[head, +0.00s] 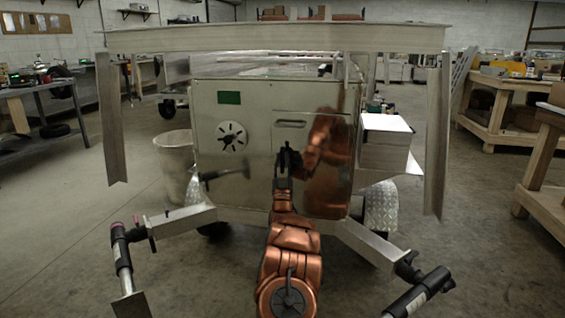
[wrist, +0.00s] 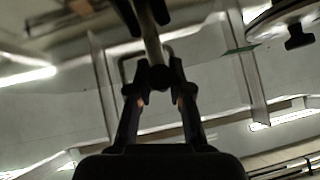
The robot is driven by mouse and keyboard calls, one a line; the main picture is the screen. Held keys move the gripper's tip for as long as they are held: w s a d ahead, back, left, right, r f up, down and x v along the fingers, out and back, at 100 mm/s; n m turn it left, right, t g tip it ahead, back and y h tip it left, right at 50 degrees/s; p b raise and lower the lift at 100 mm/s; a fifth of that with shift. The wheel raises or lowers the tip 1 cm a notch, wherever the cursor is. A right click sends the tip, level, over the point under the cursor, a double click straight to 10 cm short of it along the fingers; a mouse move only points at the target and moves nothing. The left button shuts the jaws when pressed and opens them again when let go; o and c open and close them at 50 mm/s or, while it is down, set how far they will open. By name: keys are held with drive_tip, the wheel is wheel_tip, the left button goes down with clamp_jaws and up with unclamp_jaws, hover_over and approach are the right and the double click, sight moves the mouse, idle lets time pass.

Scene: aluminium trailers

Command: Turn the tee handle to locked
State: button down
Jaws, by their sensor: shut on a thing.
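The tee handle (wrist: 151,35) shows in the wrist view as a grey bar running from the top edge down between my fingers. My gripper (wrist: 158,84) is shut on its near end, one finger on each side. In the head view my gripper (head: 287,162) is up against the front panel of the aluminium trailer box (head: 258,118), just below a slot-like recess. There the handle is mostly hidden behind my gripper, and I cannot tell its angle or whether it is locked.
A round slotted disc (head: 232,137) is on the panel to the left and shows at the wrist view's upper right (wrist: 291,22). A long beam (head: 275,38) crosses above, with uprights hanging at both ends. A bin (head: 174,165) stands left.

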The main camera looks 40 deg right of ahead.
drive_tip(key=c, duration=1.1)
unclamp_jaws()
drive_tip(key=v, duration=0.9)
drive_tip(key=shift+s+a+f, duration=0.15)
drive_tip(key=shift+s+f, duration=0.05)
drive_tip(key=shift+f, duration=0.1)
drive_tip(key=shift+a+f, duration=0.15)
drive_tip(key=shift+f, duration=0.05)
drive_tip(key=shift+v, duration=0.8)
drive_tip(key=shift+s, duration=0.1)
